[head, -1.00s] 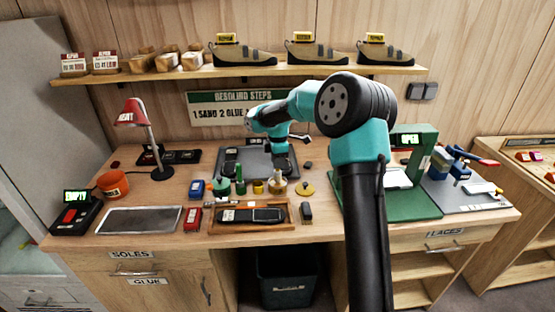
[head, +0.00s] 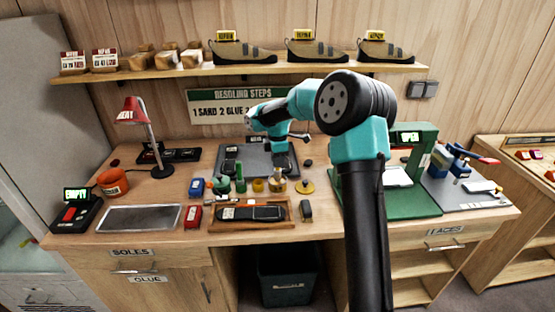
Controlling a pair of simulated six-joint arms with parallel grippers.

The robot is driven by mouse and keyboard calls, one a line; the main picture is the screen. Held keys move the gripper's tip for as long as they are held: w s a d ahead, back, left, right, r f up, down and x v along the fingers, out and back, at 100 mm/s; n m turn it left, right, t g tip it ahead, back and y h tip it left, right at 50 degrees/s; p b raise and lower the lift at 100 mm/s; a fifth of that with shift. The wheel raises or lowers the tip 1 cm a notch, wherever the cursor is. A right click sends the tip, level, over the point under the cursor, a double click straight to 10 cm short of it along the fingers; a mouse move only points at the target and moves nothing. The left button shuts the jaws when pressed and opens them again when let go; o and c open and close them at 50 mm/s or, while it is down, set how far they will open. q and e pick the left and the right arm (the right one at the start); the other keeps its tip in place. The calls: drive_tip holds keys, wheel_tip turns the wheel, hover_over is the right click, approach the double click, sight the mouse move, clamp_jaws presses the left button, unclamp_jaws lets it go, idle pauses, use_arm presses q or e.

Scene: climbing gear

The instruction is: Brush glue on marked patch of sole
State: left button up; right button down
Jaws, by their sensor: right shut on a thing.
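The dark sole (head: 265,214) lies flat in a wooden tray (head: 293,222) at the front of the bench, below and left of the gripper. The marked patch on it is too small to make out. My left gripper is not in view.
Green bottles (head: 240,180) and a yellow jar (head: 258,186) stand left. A dark block (head: 306,209) is right of the tray. A grey mat (head: 262,158) lies behind; a green press (head: 418,170) stands right.

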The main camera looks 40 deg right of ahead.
drive_tip(key=shift+f, duration=0.45)
idle(1.5)
drive_tip(key=shift+r, duration=3.6)
drive_tip(key=s+a+r+m, duration=0.1)
drive_tip(key=a+m, duration=0.5)
drive_tip(key=a, duration=0.7)
drive_tip(key=s+a+r+m, duration=0.2)
drive_tip(key=s+a+m, duration=0.2)
drive_tip(key=a, duration=0.9)
drive_tip(key=m, duration=0.3)
drive_tip(key=shift+s+r+m, duration=0.15)
drive_tip(key=shift+s+m, duration=0.1)
drive_tip(key=shift+m, duration=0.05)
